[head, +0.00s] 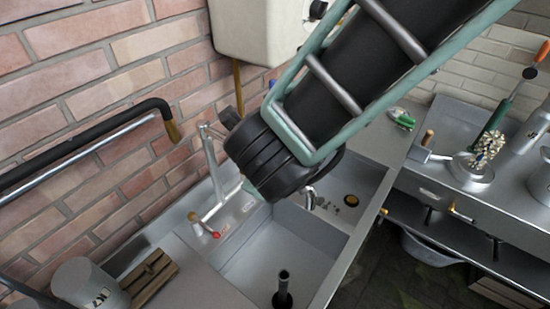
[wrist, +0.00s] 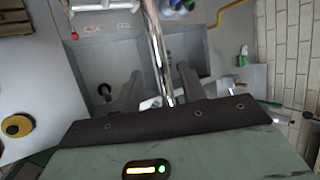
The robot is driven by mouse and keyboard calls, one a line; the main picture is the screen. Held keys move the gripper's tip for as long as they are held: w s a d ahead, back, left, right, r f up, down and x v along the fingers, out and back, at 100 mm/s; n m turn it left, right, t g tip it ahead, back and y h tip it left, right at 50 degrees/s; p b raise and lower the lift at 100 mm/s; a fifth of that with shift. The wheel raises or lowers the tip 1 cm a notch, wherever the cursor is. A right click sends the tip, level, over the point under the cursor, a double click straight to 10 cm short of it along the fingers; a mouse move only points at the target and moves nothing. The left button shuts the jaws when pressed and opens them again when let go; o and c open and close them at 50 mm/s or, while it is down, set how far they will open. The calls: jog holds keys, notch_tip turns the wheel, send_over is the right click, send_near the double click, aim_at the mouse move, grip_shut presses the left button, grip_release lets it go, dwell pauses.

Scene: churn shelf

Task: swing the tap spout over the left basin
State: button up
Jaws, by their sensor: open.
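The chrome tap spout (wrist: 157,50) runs down the middle of the wrist view, between the two open fingers of my gripper (wrist: 160,75). I cannot tell whether either finger touches it. In the head view my gripper (head: 265,160) hides most of the spout; its curved tip (head: 310,197) shows by the divider, on the right basin's side. The tap's upright pipe (head: 212,160) stands near the brick wall. The left basin (head: 247,265) holds a black standpipe (head: 283,290). The right basin (head: 372,180) has a brass drain.
A white tank (head: 262,30) hangs above the sink. A black-covered pipe (head: 85,145) runs along the brick wall at left. A red-tipped lever (head: 215,234) is at the tap's base. A grey pot (head: 85,282) and wooden block (head: 150,275) stand left of the basins.

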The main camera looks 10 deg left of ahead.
jog(key=v, duration=1.4)
jog(key=shift+s+r+b, duration=0.15)
jog(key=shift+r+b, duration=0.1)
jog(key=shift+b, duration=0.2)
jog(key=w+a+f+n+y+b, duration=0.25)
jog(key=w+n+y+b, duration=0.2)
jog(key=n, duration=0.35)
notch_tip(320, 180, down, 6)
jog(key=s+d+n+g+y+b, duration=0.2)
jog(key=s+n+g+b, duration=0.1)
jog(key=n, duration=0.7)
jog(key=s+d+f+n+g+h+b, duration=0.2)
jog(key=d+f+n, duration=0.4)
jog(key=d, duration=0.3)
jog(key=s+d+f+n+g+h+b, duration=0.2)
jog(key=s+d+f+n+g+h, duration=0.1)
jog(key=d, duration=0.6)
notch_tip(320, 180, down, 3)
jog(key=s+n+h, duration=0.1)
jog(key=n, duration=0.2)
jog(key=shift+n+h, duration=0.3)
jog(key=shift+h, duration=0.05)
